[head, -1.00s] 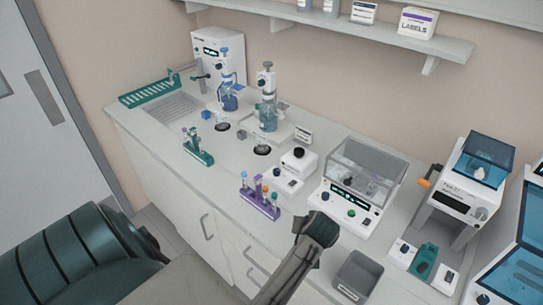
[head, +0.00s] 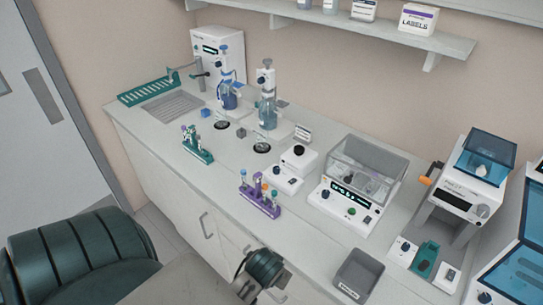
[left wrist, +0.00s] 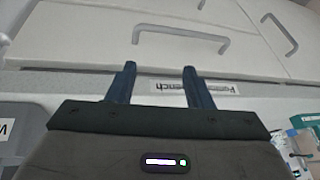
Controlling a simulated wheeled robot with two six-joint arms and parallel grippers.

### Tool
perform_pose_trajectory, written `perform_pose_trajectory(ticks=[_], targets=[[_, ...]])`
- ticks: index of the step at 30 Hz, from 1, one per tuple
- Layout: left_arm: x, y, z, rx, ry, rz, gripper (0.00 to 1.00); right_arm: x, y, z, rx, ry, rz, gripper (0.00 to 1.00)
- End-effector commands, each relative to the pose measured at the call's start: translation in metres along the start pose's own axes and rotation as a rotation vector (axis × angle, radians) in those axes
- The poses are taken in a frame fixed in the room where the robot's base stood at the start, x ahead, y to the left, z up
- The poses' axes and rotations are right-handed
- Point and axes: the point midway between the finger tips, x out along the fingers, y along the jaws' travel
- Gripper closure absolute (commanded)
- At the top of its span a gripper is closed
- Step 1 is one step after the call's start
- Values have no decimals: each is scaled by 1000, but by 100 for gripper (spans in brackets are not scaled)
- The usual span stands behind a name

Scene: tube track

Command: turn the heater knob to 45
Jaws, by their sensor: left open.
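The heater is not plainly labelled. A white unit with a clear lid (head: 366,165) stands on the bench, with a lit panel, a dark blue knob (head: 326,194) and a green knob (head: 351,212). A smaller white box (head: 288,180) to its left also carries a dark blue knob (head: 277,170). I cannot tell which knob is the heater's. In the left wrist view my left gripper (left wrist: 159,70) has its two fingers apart with nothing between them. In the head view its dark wrist (head: 264,268) is low, in front of the bench. My right gripper is not seen.
A grey bin (head: 358,275) stands at the bench's front edge. A purple tube rack (head: 261,205) stands left of the lidded unit, a green rack (head: 198,150) farther left. A white machine (head: 468,190) is at right. Cabinet handles (left wrist: 181,41) show in the wrist view.

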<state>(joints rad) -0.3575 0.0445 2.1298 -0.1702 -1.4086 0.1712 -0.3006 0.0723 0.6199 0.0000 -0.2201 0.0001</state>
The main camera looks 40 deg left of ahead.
Motion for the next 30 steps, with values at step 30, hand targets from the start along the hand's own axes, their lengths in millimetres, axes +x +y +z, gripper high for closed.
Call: perform_pose_trajectory(ticks=[30], targets=[[283,30,192,144,-147,78,54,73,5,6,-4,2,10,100]])
